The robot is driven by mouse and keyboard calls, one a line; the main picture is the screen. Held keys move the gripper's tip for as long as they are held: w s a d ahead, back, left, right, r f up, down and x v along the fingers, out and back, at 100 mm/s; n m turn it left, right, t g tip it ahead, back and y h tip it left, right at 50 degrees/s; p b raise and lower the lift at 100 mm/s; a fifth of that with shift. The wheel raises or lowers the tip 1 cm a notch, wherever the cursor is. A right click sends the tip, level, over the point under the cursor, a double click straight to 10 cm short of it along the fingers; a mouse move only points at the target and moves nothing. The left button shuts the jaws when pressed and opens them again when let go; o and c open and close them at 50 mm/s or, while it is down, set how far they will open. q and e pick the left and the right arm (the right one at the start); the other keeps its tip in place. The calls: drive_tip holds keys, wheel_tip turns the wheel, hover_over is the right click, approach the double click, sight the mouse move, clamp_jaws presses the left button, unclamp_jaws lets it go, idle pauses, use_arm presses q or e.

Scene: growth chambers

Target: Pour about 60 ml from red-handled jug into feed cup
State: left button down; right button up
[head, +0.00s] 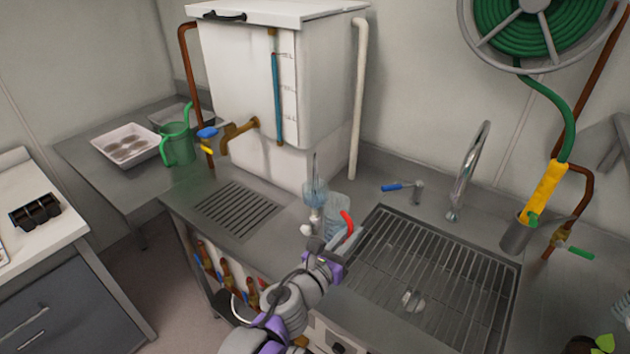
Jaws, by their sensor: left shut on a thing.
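The red-handled jug (335,207) is a clear vessel in the middle of the head view, between the drain grille and the sink. Its red handle is on the right side. My left gripper (348,238) comes from below and is shut on the jug at its handle side; the fingers partly hide the lower jug. A small clear, bluish vessel (315,193) with a thin upright stem is just left of the jug. I cannot tell for sure whether it is the feed cup, or whether the two touch. No liquid stream is visible. My right gripper is not in view.
A white tank (240,85) with a brass tap (240,132) stands behind. The sink grate (430,270) is right, with a faucet (470,170) beyond. A drain grille (238,210) is left. A green watering can (178,145) and white tray (128,146) stand far left.

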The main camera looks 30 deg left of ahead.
use_arm(q)
drive_tip(key=shift+s+d+p, duration=0.15)
drive_tip(key=shift+p, duration=0.3)
drive_tip(key=shift+s+d+f+m+t+p, duration=0.25)
drive_tip(key=shift+f+m+t+p, duration=0.15)
drive_tip(key=shift+f+m+p, duration=0.15)
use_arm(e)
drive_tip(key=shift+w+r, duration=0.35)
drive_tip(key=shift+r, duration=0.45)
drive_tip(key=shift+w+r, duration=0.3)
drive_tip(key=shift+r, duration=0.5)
use_arm(q)
drive_tip(key=shift+f, duration=0.1)
